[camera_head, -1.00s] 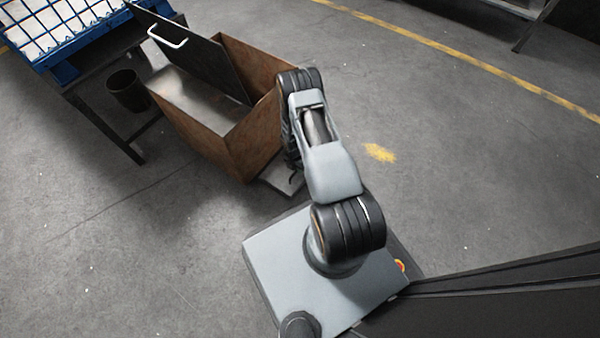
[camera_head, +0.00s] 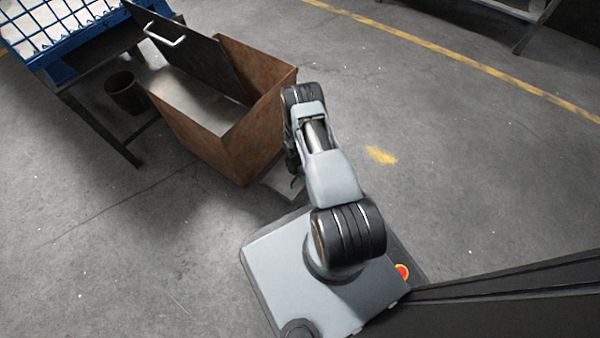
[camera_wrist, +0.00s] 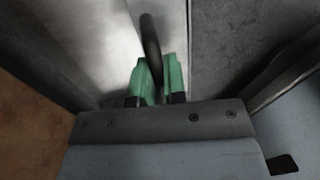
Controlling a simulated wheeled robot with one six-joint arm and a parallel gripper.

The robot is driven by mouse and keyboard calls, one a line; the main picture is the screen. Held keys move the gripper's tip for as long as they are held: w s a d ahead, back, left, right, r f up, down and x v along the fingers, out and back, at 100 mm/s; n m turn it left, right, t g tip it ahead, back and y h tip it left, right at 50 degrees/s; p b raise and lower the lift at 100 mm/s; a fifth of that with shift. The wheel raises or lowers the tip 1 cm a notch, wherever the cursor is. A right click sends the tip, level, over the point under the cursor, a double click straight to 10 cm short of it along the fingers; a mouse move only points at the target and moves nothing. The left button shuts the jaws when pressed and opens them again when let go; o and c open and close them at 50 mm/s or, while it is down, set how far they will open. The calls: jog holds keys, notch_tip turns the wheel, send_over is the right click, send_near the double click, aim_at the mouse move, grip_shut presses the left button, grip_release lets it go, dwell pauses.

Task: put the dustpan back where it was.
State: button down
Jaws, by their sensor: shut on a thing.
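The dustpan (camera_wrist: 105,50) shows in the wrist view as a pale grey metal sheet with a dark upright handle (camera_wrist: 150,35). My gripper (camera_wrist: 158,80) has green fingertips, one on each side of the handle, and is shut on it. In the head view a little of the grey dustpan (camera_head: 272,190) shows low between the rusty bin and my base. My arm hides most of it and the fingertips there. I cannot tell whether the pan touches the floor.
A rusty open-topped bin (camera_head: 245,150) with a dark raised lid (camera_head: 195,50) and white handle stands close left of my arm. A dark table (camera_head: 95,125), a blue wire crate (camera_head: 60,40) and a dark bucket (camera_head: 123,95) are further left. The floor right of my arm is clear.

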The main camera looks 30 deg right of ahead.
jog(key=c, duration=1.2)
grip_release()
jog(key=shift+o, duration=0.2)
jog(key=w+a+r+m+t+p, duration=0.15)
jog(key=r+m, duration=0.25)
jog(key=r, duration=0.9)
jog(key=a+r+m+p, duration=0.2)
jog(key=r+m, duration=0.1)
jog(key=r, duration=1)
jog(key=w+a+r+m+t+p, duration=0.15)
jog(key=r+m, duration=0.25)
jog(key=r, duration=0.9)
jog(key=s+a+r+m, duration=0.3)
jog(key=s+r+m, duration=0.3)
jog(key=s+r, duration=0.1)
jog(key=s+a+r+m+t, duration=0.1)
jog(key=s+a+r+m, duration=0.3)
jog(key=s+r+m, duration=0.2)
jog(key=s+r, duration=0.2)
jog(key=s, duration=0.1)
jog(key=shift+s+a+r+y, duration=0.2)
jog(key=shift+s+r+y, duration=0.1)
jog(key=shift+s+y, duration=0.1)
jog(key=shift+w+r, duration=0.1)
